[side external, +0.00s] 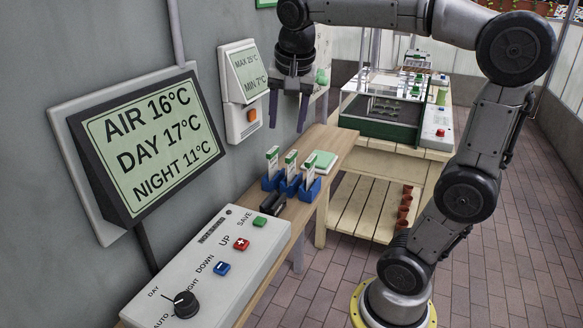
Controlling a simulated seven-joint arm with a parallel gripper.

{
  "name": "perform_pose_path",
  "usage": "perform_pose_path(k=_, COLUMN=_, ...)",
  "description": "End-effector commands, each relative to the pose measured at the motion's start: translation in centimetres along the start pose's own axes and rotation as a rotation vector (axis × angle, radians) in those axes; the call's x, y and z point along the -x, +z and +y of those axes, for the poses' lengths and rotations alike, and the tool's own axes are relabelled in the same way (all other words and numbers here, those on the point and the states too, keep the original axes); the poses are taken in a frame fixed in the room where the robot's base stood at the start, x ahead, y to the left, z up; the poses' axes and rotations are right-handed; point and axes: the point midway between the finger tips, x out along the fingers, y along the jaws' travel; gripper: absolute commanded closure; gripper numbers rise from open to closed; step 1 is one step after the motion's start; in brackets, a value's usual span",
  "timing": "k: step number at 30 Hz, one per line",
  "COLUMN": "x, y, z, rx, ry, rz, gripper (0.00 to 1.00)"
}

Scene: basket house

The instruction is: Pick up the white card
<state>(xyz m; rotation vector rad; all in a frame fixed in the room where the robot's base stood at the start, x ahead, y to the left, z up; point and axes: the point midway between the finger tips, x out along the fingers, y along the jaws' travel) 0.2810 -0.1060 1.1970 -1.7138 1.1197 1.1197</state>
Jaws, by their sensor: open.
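Three upright cards stand in a row on the wooden shelf, each in a blue holder: a left card (272,162), a middle card (290,165) and a right card (309,172). They look white with green parts; their print is too small to read, and I cannot tell which one is meant by the white card. The blue holders (287,187) hide their lower ends. My gripper (288,112) is open and empty, pointing down. In the picture it is above the cards, apart from them.
A light green pad (320,161) lies behind the cards. A dark object (272,204) lies in front of them. A control panel (215,270) with buttons and a knob fills the near shelf. A wall display (150,145) and a thermostat box (243,90) stick out at left.

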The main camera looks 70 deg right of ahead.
Motion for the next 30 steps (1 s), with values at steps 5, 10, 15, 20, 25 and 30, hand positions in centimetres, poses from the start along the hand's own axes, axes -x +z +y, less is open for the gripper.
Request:
perform_pose_path(k=5, x=-3.5, y=-6.2, z=-1.9, rx=-0.198, ry=0.135, rz=0.011, gripper=0.45)
perform_pose_path(k=10, x=-6.6, y=-8.7, z=-1.9, rx=-0.242, ry=0.202, rz=-0.006, gripper=0.45)
perform_pose_path(k=15, x=-8.3, y=-9.2, z=-1.1, rx=-0.259, ry=0.228, rz=-0.017, gripper=0.45)
perform_pose_path(k=20, x=-10.8, y=-8.9, z=-0.5, rx=-0.258, ry=0.229, rz=-0.019, gripper=0.45)
perform_pose_path(k=25, x=-13.9, y=-8.8, z=0.2, rx=-0.257, ry=0.228, rz=-0.019, gripper=0.45)
perform_pose_path(k=30, x=-15.6, y=-8.8, z=0.5, rx=-0.257, ry=0.226, rz=-0.017, gripper=0.45)
